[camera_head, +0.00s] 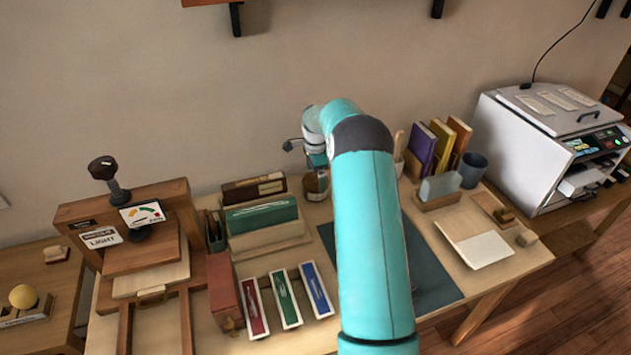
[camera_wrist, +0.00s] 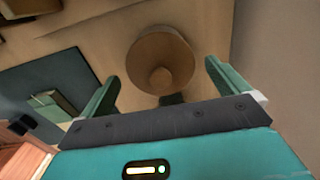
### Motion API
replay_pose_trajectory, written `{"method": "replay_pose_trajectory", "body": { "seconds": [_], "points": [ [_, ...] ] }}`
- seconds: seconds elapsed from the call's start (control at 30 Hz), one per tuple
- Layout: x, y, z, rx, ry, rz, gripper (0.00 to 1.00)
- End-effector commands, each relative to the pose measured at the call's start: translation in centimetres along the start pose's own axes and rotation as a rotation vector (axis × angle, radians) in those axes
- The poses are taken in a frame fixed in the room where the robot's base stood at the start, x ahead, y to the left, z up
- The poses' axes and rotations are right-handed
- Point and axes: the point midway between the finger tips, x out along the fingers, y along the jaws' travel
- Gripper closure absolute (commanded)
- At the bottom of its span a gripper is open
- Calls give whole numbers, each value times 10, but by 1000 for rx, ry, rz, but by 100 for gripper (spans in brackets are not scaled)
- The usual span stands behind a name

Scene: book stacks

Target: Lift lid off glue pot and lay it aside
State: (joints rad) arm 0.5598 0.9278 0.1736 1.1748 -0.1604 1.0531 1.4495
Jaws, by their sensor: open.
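The glue pot (camera_head: 316,186) is a small brown round pot near the back of the worktable, partly hidden by my arm. In the wrist view its round brown lid (camera_wrist: 160,45) shows from above with a knob (camera_wrist: 160,77) in the middle, and the lid appears to sit on the pot. My gripper (camera_wrist: 161,70) is open, with one green finger on each side of the knob and nothing held. In the head view my gripper (camera_head: 317,161) is just above the pot. I cannot tell the exact height between fingers and lid.
A dark mat (camera_head: 428,262) lies right of the pot, partly behind my arm. Books (camera_head: 421,148) and a dark cup (camera_head: 472,169) stand to the right. A book rack (camera_head: 262,214) and a wooden press (camera_head: 150,255) are on the left. The wall is close behind.

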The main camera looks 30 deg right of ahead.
Motion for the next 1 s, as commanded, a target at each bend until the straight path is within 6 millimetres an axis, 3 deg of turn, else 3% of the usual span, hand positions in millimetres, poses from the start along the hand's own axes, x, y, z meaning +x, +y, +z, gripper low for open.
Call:
{"method": "replay_pose_trajectory", "body": {
  "seconds": [0.27,0.47,0.5,1.0],
  "points": [
    [5,0,0,0,-1,-1,2],
    [5,0,0,0,0,-1,41],
    [5,0,0,0,0,-1,43],
    [-5,-1,0,0,1,-4,43]
  ]
}}
